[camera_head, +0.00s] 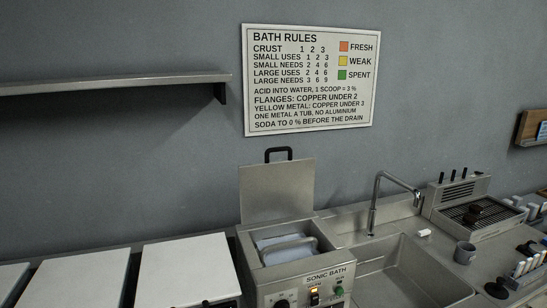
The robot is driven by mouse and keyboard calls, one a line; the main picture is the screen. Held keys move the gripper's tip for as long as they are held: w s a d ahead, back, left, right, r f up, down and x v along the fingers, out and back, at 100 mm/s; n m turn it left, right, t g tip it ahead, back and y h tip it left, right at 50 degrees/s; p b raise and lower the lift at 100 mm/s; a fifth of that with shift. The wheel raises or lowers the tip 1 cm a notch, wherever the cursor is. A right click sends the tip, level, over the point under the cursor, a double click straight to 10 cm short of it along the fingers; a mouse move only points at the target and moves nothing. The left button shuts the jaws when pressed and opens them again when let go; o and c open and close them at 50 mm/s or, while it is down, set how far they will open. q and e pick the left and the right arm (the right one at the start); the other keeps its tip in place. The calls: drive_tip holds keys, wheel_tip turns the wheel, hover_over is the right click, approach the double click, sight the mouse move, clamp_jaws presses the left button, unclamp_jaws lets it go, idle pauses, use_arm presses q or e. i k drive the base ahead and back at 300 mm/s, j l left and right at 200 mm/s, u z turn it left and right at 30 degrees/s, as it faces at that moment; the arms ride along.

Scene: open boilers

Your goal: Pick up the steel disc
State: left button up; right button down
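I cannot make out a steel disc anywhere in the head view. The sonic bath (305,277) stands at the lower middle with its lid (277,190) raised. A bluish-grey interior and a pale bar or handle (290,245) show in its opening; whether anything lies deeper inside is hidden. Neither of my grippers shows in this view.
A sink (400,272) with a tall tap (375,200) is right of the bath. White-topped units (185,268) line the left. A wall shelf (120,82) looks empty. A rules sign (310,80) hangs above.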

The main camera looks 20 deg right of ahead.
sight(470, 220)
drive_tip(key=z, duration=2.05)
drive_tip(key=i+l+u, duration=0.1)
drive_tip(key=u, duration=1.25)
drive_tip(key=i+l+u, duration=0.1)
drive_tip(key=l+u, duration=0.75)
drive_tip(key=l, duration=0.3)
drive_tip(key=k+l+u, duration=0.1)
drive_tip(key=l+u, duration=0.35)
drive_tip(key=k+l, duration=0.1)
drive_tip(key=l, duration=0.3)
drive_tip(key=k+l+u, duration=0.1)
drive_tip(key=l, duration=0.35)
drive_tip(key=k+l, duration=0.1)
drive_tip(key=l, duration=0.3)
drive_tip(key=k+l, duration=0.1)
drive_tip(key=l, duration=0.3)
drive_tip(key=k+l+u, duration=0.1)
drive_tip(key=l, duration=0.35)
drive_tip(key=k+l, duration=0.15)
drive_tip(key=l, duration=0.25)
drive_tip(key=k+l, duration=0.1)
drive_tip(key=l, duration=0.3)
drive_tip(key=u, duration=0.05)
